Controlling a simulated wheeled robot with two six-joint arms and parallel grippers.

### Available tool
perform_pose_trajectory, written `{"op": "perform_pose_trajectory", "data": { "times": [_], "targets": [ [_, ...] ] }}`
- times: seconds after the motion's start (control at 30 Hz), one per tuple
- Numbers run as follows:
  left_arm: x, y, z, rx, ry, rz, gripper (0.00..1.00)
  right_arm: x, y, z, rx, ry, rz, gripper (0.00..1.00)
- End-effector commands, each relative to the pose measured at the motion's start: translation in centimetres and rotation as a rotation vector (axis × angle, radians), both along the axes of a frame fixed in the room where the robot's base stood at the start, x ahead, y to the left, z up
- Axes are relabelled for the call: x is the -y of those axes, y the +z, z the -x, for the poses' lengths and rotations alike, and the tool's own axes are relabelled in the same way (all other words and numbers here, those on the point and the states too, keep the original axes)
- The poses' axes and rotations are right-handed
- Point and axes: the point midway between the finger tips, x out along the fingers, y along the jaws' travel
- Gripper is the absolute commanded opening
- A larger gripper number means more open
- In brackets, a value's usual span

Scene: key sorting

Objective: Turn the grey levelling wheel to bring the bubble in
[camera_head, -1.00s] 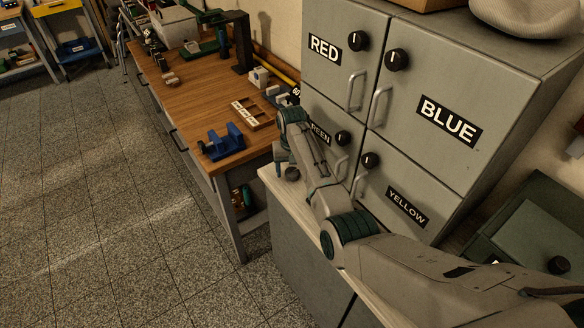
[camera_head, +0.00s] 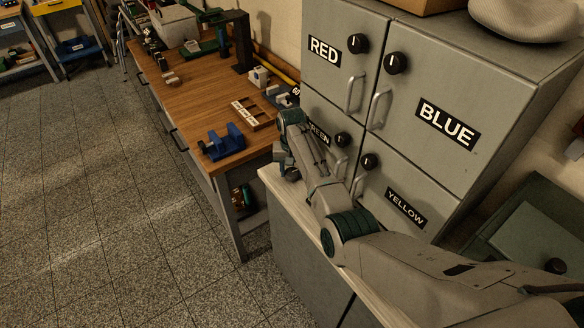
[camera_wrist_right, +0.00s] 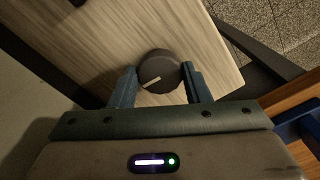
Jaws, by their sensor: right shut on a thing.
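The levelling wheel (camera_wrist_right: 158,72) is a round dark grey knob with a white line on its face, in the right wrist view. It stands at a pale wood-grain top. The line points to the lower left. My right gripper (camera_wrist_right: 160,84) has its two blue-grey fingers on either side of the wheel, shut on it. In the head view my right gripper (camera_head: 288,163) is at the end of the pale counter, and its arm hides most of the wheel. No bubble is visible in either view. My left gripper is not in view.
The pale counter (camera_head: 322,258) runs below grey lockers (camera_head: 430,80) with knobs and handles. A wooden workbench (camera_head: 190,105) stands to the left, with a blue fixture (camera_head: 222,142) and a compartment tray (camera_head: 262,117). The tiled floor (camera_head: 90,200) at left is clear.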

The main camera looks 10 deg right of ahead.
Motion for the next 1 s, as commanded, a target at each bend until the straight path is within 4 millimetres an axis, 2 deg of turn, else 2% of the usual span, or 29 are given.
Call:
{"op": "perform_pose_trajectory", "data": {
  "times": [0.03, 0.4, 0.7, 1.0],
  "targets": [
    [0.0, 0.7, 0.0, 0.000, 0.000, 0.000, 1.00, 0.0, 0.4, 0.0, 0.000, -0.031, 0.000, 0.20],
    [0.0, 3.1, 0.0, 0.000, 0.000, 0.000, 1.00, 0.0, 0.5, -0.1, 0.002, -0.358, 0.001, 0.20],
    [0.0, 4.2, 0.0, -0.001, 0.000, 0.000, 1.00, 0.0, 0.4, -0.2, 0.003, -0.596, 0.000, 0.20],
    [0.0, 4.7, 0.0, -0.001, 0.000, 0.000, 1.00, 0.0, 0.3, -0.2, 0.005, -0.737, 0.000, 0.20]
  ]
}}
